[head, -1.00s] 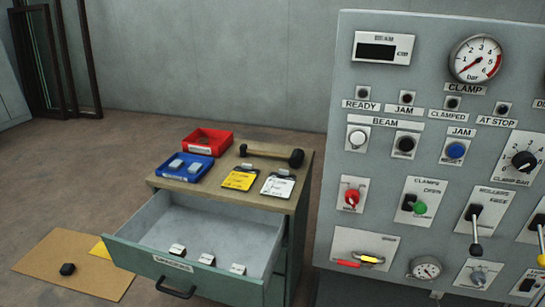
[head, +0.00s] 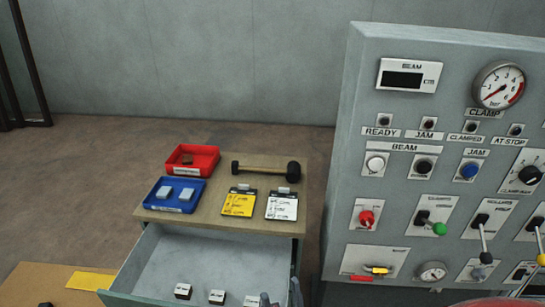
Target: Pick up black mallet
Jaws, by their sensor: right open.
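The black mallet (head: 262,169) lies on the back of the wooden cabinet top (head: 222,212) in the head view. Its handle points left and its dark head is at the right end, near the top's right edge. My right gripper (head: 281,297) shows only as two dark fingertips at the bottom edge, spread apart and empty. It is in front of the open drawer's right side in the picture, well below the mallet. My left gripper is not in view.
A red bin (head: 208,168) and a blue bin (head: 160,206) with grey blocks stand left of the mallet. A yellow card (head: 239,205) and a white card (head: 282,207) lie before it. The open drawer (head: 203,270) holds small blocks. The control panel (head: 345,150) rises at right.

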